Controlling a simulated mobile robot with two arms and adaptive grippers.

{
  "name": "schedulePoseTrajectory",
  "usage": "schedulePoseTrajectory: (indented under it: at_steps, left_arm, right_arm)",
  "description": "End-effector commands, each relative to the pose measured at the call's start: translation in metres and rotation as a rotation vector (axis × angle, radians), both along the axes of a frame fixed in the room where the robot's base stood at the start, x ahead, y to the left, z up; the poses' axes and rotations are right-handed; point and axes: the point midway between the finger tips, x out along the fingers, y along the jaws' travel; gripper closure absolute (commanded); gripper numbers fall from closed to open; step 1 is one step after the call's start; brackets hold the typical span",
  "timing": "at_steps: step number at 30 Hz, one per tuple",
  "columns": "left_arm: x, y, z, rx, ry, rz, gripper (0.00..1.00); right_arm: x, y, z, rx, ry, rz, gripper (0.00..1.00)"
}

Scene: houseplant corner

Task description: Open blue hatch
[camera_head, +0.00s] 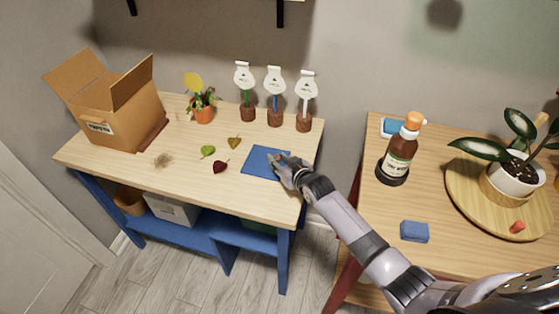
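The blue hatch (258,163) is a flat blue panel in the wooden top of the left table, near its front right. It looks closed and flush with the tabletop. My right gripper (281,163) is at the hatch's right edge, over or touching it. Its fingertips are small and partly merged with the dark hand, so I cannot tell whether they are open or shut. My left gripper is not in view.
An open cardboard box (112,111), a small potted plant (203,112) and three label stands (275,116) stand behind. The right table holds a brown bottle (400,155), a blue sponge (414,232) and a plant on a round tray (462,207).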

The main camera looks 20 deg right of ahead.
Motion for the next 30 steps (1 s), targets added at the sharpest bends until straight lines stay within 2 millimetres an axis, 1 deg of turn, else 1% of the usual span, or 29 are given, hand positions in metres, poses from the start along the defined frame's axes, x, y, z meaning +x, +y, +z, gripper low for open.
schedulePoseTrajectory:
  at_steps: [1, 10, 25, 28, 30]
  left_arm:
    - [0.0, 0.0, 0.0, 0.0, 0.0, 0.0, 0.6]
    - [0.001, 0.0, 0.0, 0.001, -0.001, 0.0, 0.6]
    - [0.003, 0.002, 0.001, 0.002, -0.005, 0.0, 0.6]
    - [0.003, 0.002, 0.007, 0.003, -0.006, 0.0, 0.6]
    - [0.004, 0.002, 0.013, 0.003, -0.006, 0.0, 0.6]
  right_arm:
    - [0.0, 0.0, 0.0, 0.0, 0.0, 0.0, 0.79]
    - [0.0, 0.0, 0.0, 0.0, 0.0, 0.0, 0.99]
    - [-0.001, -0.002, 0.0, -0.001, 0.001, -0.001, 1.0]
    - [-0.008, -0.013, 0.002, -0.003, 0.001, -0.001, 1.0]
    - [-0.017, -0.027, 0.002, -0.006, 0.004, -0.002, 1.0]
